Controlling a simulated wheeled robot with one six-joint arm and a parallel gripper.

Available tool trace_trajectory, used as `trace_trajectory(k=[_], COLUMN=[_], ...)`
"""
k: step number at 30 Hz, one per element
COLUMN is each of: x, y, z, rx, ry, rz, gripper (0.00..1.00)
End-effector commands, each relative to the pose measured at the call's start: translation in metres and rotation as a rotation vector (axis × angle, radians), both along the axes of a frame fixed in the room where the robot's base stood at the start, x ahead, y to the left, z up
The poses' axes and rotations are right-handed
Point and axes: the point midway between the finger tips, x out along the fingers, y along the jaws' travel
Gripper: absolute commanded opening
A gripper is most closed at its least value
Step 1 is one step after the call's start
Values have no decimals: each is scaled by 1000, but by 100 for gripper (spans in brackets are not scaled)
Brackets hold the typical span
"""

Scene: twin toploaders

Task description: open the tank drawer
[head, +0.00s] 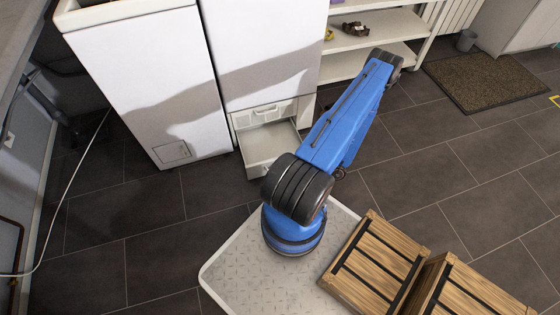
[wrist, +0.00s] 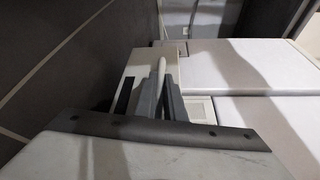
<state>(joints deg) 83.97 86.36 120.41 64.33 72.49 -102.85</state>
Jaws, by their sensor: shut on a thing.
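Two white toploader machines stand side by side, the left machine (head: 150,85) and the right machine (head: 265,50). The tank drawer (head: 268,145) at the foot of the right machine stands pulled out, with its light inside showing. My blue arm passes in front of the drawer's right side and hides my gripper in the head view. The exact contact is partly hidden by the fingers.
A small closed flap (head: 172,152) is low on the left machine. White shelves (head: 375,35) stand to the right of the machines. Wooden crates (head: 375,262) sit on my base plate. A brown mat (head: 490,80) lies at right. Dark tiled floor in front of the drawer is clear.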

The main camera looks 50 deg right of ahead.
Motion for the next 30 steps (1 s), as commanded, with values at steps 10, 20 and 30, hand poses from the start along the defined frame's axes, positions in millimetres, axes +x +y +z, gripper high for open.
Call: trace_trajectory(k=[10, 20, 30], x=[-11, -10, -12], y=[5, 5, 4], z=[-1, -1, 0], rx=[-3, -4, -2], ry=[1, 1, 0], rz=[0, -1, -1], gripper=[0, 28, 28])
